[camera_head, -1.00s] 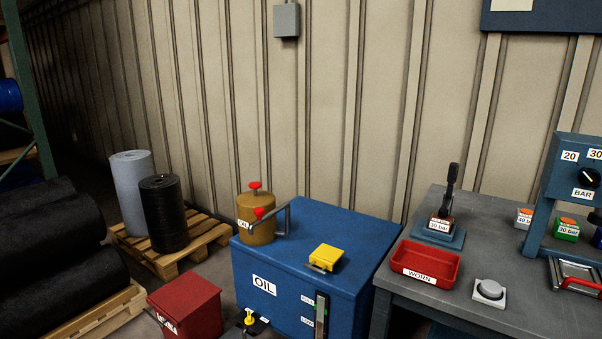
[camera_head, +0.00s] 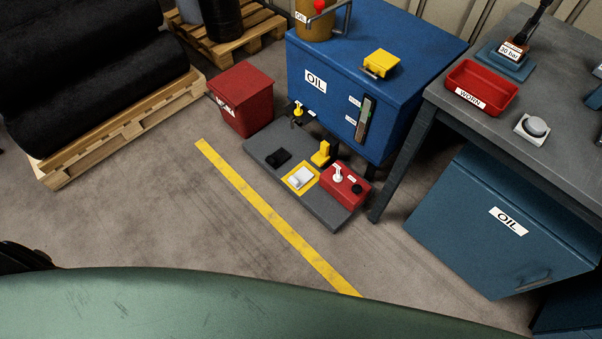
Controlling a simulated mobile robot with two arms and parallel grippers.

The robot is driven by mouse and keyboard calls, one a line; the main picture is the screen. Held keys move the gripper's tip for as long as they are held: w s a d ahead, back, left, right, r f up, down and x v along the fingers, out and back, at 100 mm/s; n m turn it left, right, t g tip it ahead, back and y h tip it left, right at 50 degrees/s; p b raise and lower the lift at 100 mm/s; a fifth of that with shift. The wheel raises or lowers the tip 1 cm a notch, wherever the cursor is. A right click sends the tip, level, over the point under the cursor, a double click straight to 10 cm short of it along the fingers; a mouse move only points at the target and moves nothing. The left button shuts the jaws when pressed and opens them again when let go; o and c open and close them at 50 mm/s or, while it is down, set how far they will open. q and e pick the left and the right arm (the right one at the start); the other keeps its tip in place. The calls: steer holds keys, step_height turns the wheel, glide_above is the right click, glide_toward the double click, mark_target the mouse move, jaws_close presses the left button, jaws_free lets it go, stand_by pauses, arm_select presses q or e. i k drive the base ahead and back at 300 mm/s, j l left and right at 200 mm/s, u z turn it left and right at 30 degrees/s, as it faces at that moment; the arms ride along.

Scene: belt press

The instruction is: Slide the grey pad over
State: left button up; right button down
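A low dark grey platform (camera_head: 262,153) lies on the floor in front of the blue oil cabinet. I cannot tell for sure whether this light pad is the task's grey pad. Neither gripper shows in the head view.
The blue cabinet (camera_head: 315,60) stands behind the platform, with a red bin (camera_head: 242,98) to its left. A yellow floor line (camera_head: 268,212) runs in front. A large green curved surface (camera_head: 200,305) fills the bottom.

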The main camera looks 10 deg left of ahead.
mark_target(299, 179)
steer(key=i+j+z, duration=0.2)
steer(key=j, duration=0.15)
steer(key=i+j+z, duration=0.15)
steer(key=j, duration=0.2)
steer(key=j+z, duration=0.2)
steer(key=j, duration=0.15)
steer(key=i+j+z, duration=0.2)
steer(key=j, duration=0.2)
steer(key=k, duration=0.1)
